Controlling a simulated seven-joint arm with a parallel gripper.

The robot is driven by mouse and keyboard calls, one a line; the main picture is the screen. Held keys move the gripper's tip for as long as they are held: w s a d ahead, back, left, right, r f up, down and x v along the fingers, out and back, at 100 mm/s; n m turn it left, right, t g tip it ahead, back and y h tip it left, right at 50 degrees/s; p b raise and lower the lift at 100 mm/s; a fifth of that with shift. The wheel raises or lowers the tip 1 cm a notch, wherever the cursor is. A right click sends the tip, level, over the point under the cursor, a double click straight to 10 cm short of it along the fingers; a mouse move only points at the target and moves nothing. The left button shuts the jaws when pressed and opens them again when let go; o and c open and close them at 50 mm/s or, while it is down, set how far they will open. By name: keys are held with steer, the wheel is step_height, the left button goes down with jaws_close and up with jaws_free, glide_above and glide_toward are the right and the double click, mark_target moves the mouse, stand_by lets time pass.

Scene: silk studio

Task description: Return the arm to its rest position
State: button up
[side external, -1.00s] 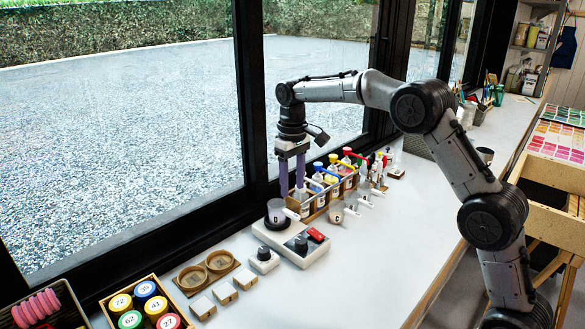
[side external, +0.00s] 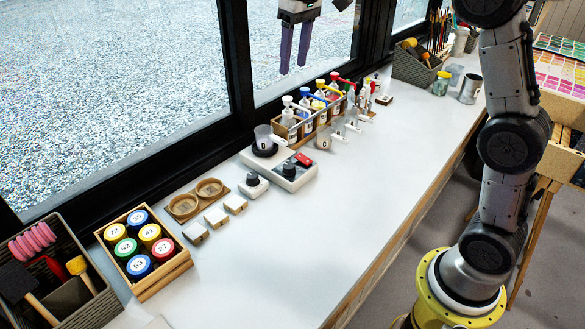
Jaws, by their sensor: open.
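My gripper (side external: 294,48) is at the top of the side external view, high above the white worktop (side external: 350,210) and in front of the window. Its two purple fingers point down, apart, with nothing between them. The wrist above it is cut off by the top edge of the picture. My arm rises from its yellow base at the lower right and leaves the frame at the top right.
At left are a box of numbered jars (side external: 143,250) and a tool basket (side external: 52,277). A brush basket (side external: 418,65) stands at the back. The front worktop is bare.

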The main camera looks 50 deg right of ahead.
steer(key=s+a+r+t, duration=0.2)
steer(key=s+r, duration=0.1)
steer(key=s, duration=1.4)
steer(key=s+f+t, duration=0.1)
steer(key=s+f, duration=1.1)
steer(key=f, duration=0.1)
steer(key=shift+a+t, duration=0.25)
steer(key=shift+t, duration=0.15)
steer(key=shift+s, duration=0.1)
